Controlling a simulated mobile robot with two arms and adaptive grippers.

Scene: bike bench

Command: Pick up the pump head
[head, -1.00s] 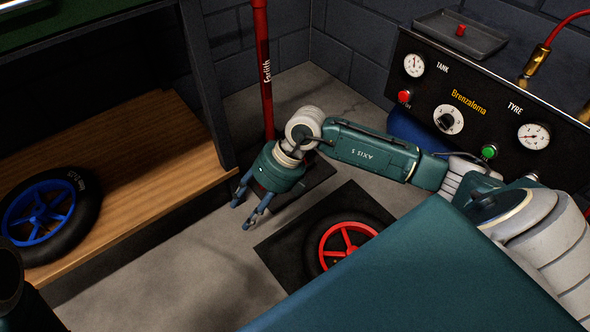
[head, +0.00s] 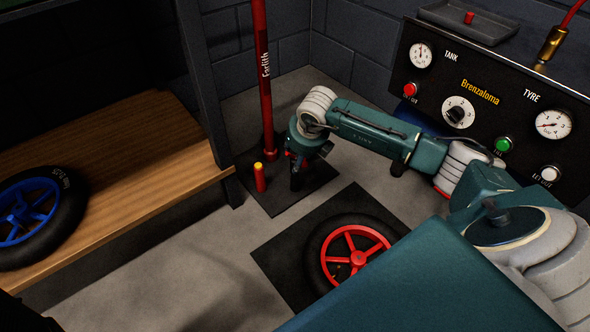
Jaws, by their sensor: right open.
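A tall red post marked "Forlith" (head: 262,85) stands on a dark base plate (head: 310,190) on the floor. A short red cylinder with a yellow top (head: 260,178) stands upright on this plate, left of my right gripper; I cannot tell for sure whether it is the pump head. My right gripper (head: 296,184) points down just right of the post's foot, apart from the short cylinder. It is open, with its fingers seen nearly edge-on, and I see nothing held. My left gripper is not in view.
A red-spoked wheel (head: 352,252) lies on a black mat (head: 281,262) at front. A blue-spoked wheel (head: 30,218) lies on a wooden shelf (head: 150,160) at left. A gauge panel (head: 485,68) with a brass fitting (head: 553,43) stands at right. Grey floor between is clear.

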